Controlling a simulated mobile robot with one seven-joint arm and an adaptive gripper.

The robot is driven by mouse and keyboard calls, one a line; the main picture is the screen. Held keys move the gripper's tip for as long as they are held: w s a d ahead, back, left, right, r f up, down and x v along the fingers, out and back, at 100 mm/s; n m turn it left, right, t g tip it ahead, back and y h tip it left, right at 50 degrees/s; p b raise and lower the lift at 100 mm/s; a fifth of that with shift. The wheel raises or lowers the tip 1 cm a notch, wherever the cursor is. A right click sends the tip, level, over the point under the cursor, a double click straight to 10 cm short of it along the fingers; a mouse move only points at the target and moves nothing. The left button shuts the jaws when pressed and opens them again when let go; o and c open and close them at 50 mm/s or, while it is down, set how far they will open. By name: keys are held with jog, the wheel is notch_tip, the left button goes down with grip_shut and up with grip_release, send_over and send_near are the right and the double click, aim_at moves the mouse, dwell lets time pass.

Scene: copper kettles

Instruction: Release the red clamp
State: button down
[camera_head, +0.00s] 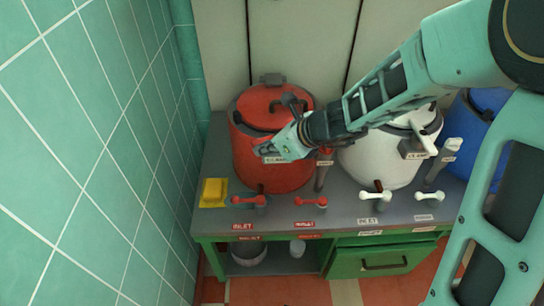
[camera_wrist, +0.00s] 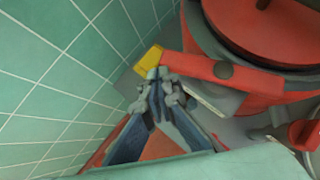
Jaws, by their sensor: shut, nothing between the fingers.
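The red kettle (camera_head: 258,172) stands at the left of the grey counter, its red lid (camera_head: 268,104) down. It also shows in the wrist view (camera_wrist: 190,30). My gripper (camera_head: 266,149) is in front of its upper front side, where it partly hides the red clamp and the clamp's label (camera_head: 272,159). In the wrist view my gripper (camera_wrist: 160,76) has its fingertips together and empty. A red bar (camera_wrist: 190,67), which looks like the clamp's lever, sticks out left from the kettle, close beside the fingertips. I cannot tell whether they touch.
A white kettle (camera_head: 378,162) and a blue kettle (camera_head: 490,165) stand to the right. A yellow block (camera_head: 213,191) lies at the counter's left end. Red inlet valve handles (camera_head: 249,200) are along the front. A tiled wall (camera_head: 85,150) closes the left side.

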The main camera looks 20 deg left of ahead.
jog(key=shift+w+a+f+m+t+h+b, duration=0.15)
jog(key=shift+w+a+m+t+b, duration=0.15)
jog(key=shift+a+m+b, duration=0.15)
jog(key=shift+w+a+r+m+t+h+b, duration=0.15)
jog(key=shift+w+a+m+t+b, duration=0.15)
jog(key=shift+a, duration=0.2)
jog(key=shift+f, duration=0.1)
